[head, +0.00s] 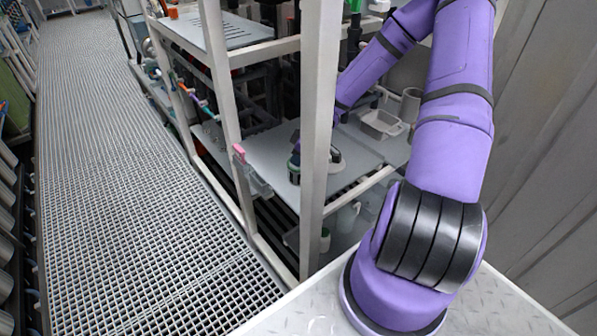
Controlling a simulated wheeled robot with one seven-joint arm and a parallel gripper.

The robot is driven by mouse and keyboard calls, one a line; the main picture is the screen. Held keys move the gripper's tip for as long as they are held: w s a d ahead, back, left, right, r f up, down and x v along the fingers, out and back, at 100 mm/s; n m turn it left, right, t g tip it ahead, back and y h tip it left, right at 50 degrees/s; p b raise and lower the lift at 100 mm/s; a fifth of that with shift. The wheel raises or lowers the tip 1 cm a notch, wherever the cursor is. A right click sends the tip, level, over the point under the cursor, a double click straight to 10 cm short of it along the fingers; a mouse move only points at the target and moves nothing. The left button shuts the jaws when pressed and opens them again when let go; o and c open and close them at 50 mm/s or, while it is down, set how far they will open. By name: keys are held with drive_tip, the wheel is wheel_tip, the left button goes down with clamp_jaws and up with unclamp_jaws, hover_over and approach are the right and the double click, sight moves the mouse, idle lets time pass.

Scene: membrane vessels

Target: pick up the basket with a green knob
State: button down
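My purple arm rises at the right and reaches down into the shelf rack behind a pale upright post. My gripper (335,155) is at its end, low over a grey shelf board and partly hidden by the post; its fingers cannot be made out. A small dark piece with a green band (294,168) shows just left of the post; I cannot tell what it belongs to. A light grey open basket (382,123) sits on the shelf board to the right of my gripper, apart from it. No green knob can be made out on it.
The post (321,120) stands in front of my gripper. The grey shelf board (264,152) has bare room left of the post. A grey cylindrical vessel (410,104) stands beside the basket. A pink-ended clear part (240,153) sits at the rack's edge. The grating walkway (110,150) at left is clear.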

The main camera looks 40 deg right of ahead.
drive_tip(key=shift+r, duration=0.1)
idle(0.3)
drive_tip(key=shift+r, duration=4.9)
